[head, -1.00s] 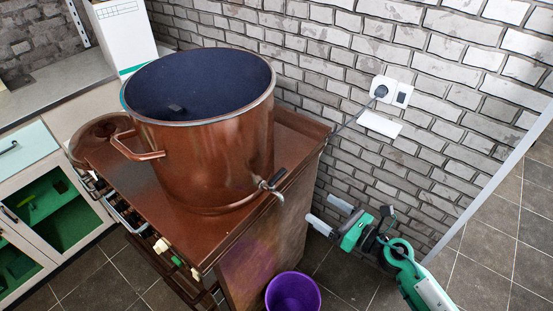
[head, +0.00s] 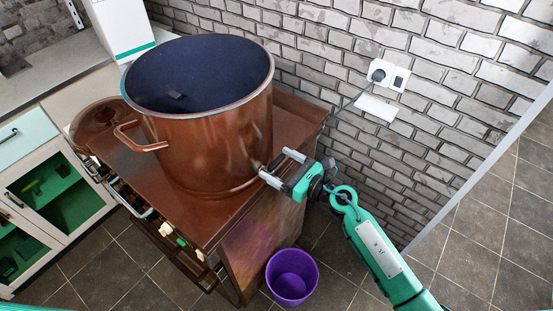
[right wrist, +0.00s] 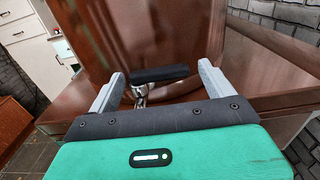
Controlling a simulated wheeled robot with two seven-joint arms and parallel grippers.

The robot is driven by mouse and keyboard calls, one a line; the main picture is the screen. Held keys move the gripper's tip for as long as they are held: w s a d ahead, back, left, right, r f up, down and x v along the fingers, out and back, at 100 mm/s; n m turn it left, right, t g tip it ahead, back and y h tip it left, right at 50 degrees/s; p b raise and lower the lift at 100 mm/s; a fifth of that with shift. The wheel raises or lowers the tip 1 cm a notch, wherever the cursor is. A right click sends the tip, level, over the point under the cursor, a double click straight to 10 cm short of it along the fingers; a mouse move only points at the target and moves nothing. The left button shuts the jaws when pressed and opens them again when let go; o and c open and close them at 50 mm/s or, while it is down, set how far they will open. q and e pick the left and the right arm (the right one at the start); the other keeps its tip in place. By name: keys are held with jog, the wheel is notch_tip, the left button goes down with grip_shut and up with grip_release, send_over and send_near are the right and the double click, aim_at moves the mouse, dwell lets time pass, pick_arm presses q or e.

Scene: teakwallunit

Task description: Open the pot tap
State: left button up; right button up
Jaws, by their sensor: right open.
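A large copper pot (head: 210,140) with a dark inside stands on the brown stove top (head: 150,188). Its tap sits low on the pot's right side; in the head view my gripper mostly covers it. In the right wrist view the tap's dark handle (right wrist: 160,74) lies crosswise between my fingertips, with the metal spout (right wrist: 139,92) below it. My right gripper (head: 277,166) is at the tap, open, with one finger to each side of the handle, as the right wrist view (right wrist: 162,85) also shows. I cannot tell whether a finger touches it. My left gripper is not in view.
A purple bucket (head: 292,276) stands on the floor below the tap. A brick wall (head: 400,150) with a socket (head: 388,77) and plugged cable is behind and to the right. Cabinets (head: 50,195) stand at the left. Tiled floor is free at the right.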

jog(key=shift+w+a, duration=0.45)
jog(key=shift+a, duration=0.1)
jog(key=c, duration=0.9)
jog(key=shift+c, duration=0.2)
jog(key=shift+r, duration=0.1)
